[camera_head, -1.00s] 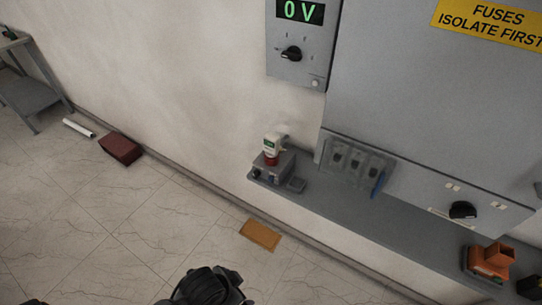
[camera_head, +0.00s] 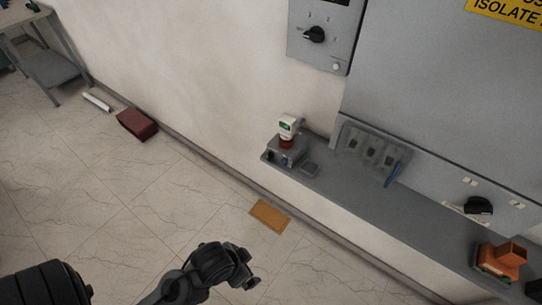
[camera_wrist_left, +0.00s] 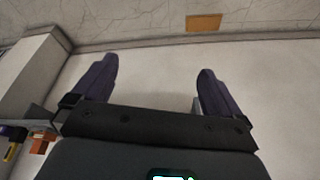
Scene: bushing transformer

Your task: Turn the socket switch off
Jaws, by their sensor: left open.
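A grey socket box (camera_head: 285,153) stands at the left end of the grey shelf, with a red and white plug (camera_head: 287,131) upright on it. A small dark knob (camera_head: 269,156) is on its front; which way it is set is too small to tell. My left gripper (camera_head: 250,284) is low in the head view, in front of and well below the shelf, touching nothing there. In the left wrist view my left gripper (camera_wrist_left: 157,68) has its two fingers wide apart with nothing between them. My right gripper is in neither view.
The grey shelf (camera_head: 345,195) runs along the wall under a large cabinet (camera_head: 440,90). A panel with a black rotary knob (camera_head: 314,34) hangs above. An orange block (camera_head: 500,258) sits at right. An orange-brown plate (camera_head: 270,215) and a dark red box (camera_head: 137,123) lie on the floor.

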